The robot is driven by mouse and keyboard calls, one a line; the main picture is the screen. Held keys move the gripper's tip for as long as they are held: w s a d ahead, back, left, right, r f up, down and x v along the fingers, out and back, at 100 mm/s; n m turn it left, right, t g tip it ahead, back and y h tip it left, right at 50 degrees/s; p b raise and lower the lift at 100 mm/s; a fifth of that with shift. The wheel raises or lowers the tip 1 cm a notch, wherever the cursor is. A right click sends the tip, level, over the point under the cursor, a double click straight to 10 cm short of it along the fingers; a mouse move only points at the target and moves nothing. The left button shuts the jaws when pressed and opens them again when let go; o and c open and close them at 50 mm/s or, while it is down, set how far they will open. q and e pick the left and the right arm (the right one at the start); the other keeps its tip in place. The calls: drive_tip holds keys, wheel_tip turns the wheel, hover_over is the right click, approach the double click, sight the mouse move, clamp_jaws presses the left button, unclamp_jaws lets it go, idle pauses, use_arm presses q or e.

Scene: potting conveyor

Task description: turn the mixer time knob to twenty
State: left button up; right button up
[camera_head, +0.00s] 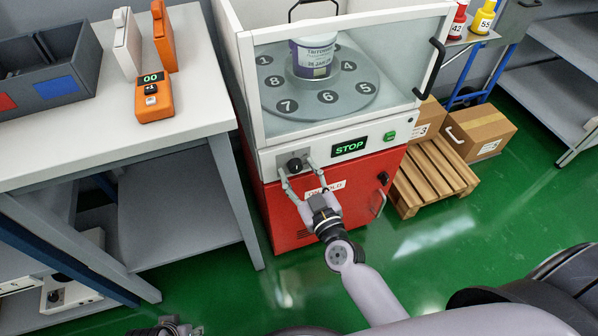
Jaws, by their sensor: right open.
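The mixer (332,193) is a red and white cabinet with a clear-walled chamber on top. Its black knob (295,164) sits on a grey plate at the left of the white front panel. The knob's setting is too small to read. A display (350,147) beside it reads STOP in green. My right gripper (299,171) is open, its two fingers apart at either side of the knob; I cannot tell whether they touch it. What seems to be my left gripper (166,329) shows only partly at the bottom edge.
In the chamber, a labelled tub (313,58) stands on a numbered turntable (328,110). A white table (190,110) at left holds an orange device (153,99) reading 00. The green floor in front is clear.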

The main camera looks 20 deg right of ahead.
drive_tip(key=shift+w, duration=0.2)
drive_tip(key=shift+c, duration=0.6)
drive_tip(key=c, duration=1)
drive_tip(key=shift+c, duration=0.2)
